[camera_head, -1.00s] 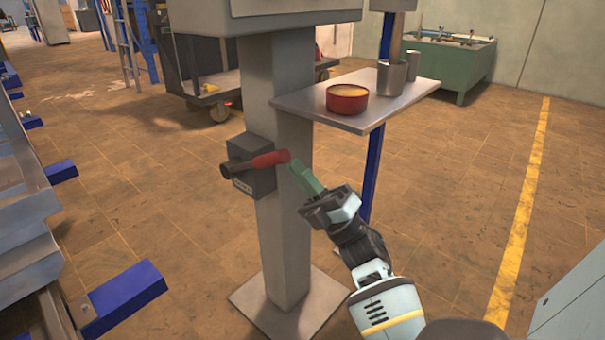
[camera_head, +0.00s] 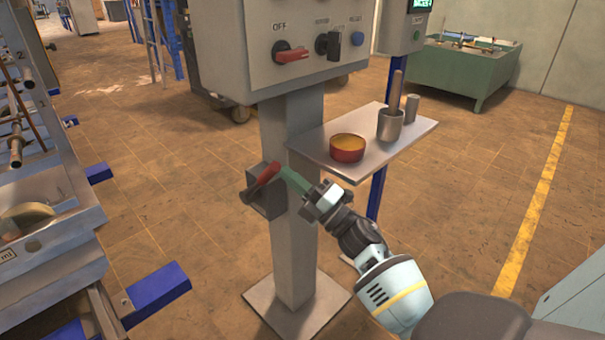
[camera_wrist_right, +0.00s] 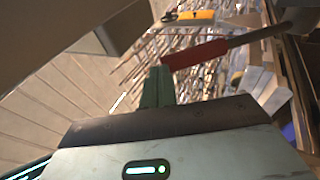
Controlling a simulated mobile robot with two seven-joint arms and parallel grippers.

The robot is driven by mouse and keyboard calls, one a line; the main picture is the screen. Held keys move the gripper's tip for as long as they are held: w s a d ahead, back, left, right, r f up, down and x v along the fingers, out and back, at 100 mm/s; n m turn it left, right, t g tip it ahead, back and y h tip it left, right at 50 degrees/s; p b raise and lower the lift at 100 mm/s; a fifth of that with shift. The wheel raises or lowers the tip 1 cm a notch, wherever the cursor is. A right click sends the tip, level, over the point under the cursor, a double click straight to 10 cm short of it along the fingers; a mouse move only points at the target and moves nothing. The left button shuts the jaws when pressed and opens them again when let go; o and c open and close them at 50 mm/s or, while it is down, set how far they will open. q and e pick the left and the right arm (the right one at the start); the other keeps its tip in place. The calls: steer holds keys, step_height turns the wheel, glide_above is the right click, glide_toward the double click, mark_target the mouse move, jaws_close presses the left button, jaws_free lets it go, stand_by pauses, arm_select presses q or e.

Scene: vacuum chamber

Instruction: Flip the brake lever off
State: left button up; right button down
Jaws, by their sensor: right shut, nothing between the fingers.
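The brake lever, with a red grip (camera_head: 263,179), is on a dark grey box (camera_head: 266,204) on the side of the grey post. In the head view it slants up to the right. My right gripper (camera_head: 284,175) is shut and empty, its green fingers at the grip's upper right end. The right wrist view shows the red grip (camera_wrist_right: 195,53) just beyond the fingertips (camera_wrist_right: 158,70); I cannot tell whether they touch. The fingers partly hide the grip's end. My left gripper is not in view.
Above the lever hangs a control panel (camera_head: 300,75) with a red OFF knob (camera_head: 291,56). Right of the post, a shelf (camera_head: 420,130) holds a red bowl (camera_head: 347,149) and metal cups (camera_head: 390,125). Metal racks with blue ends (camera_head: 157,285) stand at the left.

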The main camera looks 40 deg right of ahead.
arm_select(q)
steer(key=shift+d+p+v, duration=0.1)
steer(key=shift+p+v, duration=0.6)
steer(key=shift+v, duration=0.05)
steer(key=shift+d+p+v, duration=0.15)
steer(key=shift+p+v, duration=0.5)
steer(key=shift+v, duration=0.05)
arm_select(e)
steer(key=shift+g, duration=0.3)
steer(key=shift+w+a+r, duration=0.1)
steer(key=shift+w+r, duration=1.4)
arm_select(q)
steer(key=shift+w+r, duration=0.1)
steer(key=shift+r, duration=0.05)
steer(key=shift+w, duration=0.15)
